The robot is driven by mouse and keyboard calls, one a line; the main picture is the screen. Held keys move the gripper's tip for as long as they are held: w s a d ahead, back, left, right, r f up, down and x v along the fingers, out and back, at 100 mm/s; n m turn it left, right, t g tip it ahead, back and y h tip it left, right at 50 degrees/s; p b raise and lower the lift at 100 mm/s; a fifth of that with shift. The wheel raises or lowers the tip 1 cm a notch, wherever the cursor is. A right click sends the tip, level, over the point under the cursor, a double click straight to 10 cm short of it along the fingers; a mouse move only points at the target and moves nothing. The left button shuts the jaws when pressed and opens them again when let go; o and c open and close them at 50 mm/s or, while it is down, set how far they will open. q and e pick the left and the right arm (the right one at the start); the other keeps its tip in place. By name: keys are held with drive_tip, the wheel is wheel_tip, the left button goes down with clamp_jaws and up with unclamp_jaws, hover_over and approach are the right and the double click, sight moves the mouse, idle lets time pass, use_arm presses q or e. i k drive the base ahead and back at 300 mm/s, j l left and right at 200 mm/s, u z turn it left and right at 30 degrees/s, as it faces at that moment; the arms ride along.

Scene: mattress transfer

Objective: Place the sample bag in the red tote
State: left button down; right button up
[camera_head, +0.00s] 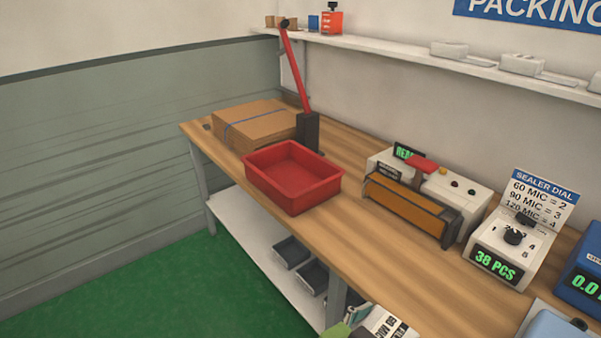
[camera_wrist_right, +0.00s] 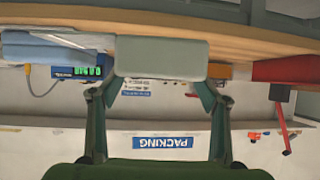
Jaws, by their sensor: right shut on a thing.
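The red tote (camera_head: 293,177) stands empty on the wooden bench in the head view. In the right wrist view, which is upside down, part of the tote (camera_wrist_right: 280,70) shows at the right edge. My right gripper (camera_wrist_right: 160,82) is shut on a pale grey-green, rounded block-like thing, which I take to be the sample bag (camera_wrist_right: 161,57). It spans between the fingers and looks held clear of the bench.
A flat cardboard stack (camera_head: 255,126) and a red lever on a dark post (camera_head: 307,132) stand behind the tote. The sealer (camera_head: 410,208), a counter (camera_head: 510,245) and a blue scale (camera_head: 585,270) stand to its right. Bare bench lies between tote and sealer.

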sight(303, 184)
drive_tip(key=i+j, duration=0.2)
drive_tip(key=j, duration=0.15)
drive_tip(key=i+j+z, duration=0.1)
drive_tip(key=j, duration=0.3)
drive_tip(key=i+j, duration=0.25)
drive_tip(key=j, duration=0.15)
drive_tip(key=i+j, duration=0.2)
drive_tip(key=j, duration=0.15)
drive_tip(key=i+j+z, duration=0.1)
drive_tip(key=j, duration=0.3)
drive_tip(key=i+j, duration=0.25)
drive_tip(key=j, duration=0.15)
